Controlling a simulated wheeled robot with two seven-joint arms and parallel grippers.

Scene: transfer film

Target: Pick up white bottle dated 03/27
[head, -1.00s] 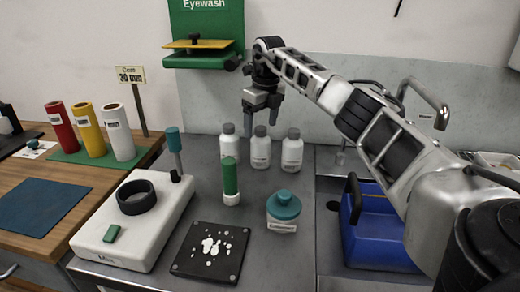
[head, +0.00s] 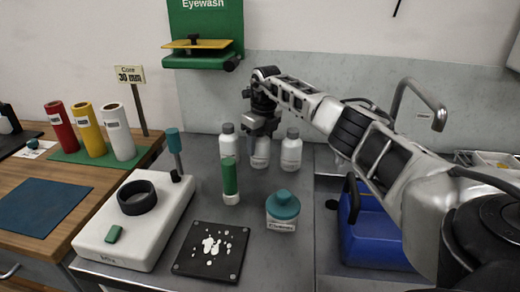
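Three white bottles with grey caps stand upright in a row at the back of the grey bench: a left one (head: 228,147), a middle one (head: 261,157) and a right one (head: 291,152). Their label dates are too small to read. My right gripper (head: 260,135) points down over the middle bottle and hides its cap and upper part. I cannot tell whether the fingers are closed on it or only around it. The left and right bottles stand free of the gripper. My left gripper is not in view.
In front stand a green-capped tube (head: 230,182), a teal-lidded jar (head: 282,208) and a black plate (head: 212,250) with white pieces. A white device (head: 120,240) is at left, a blue bin (head: 372,240) at right. A green eyewash station (head: 205,30) is above.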

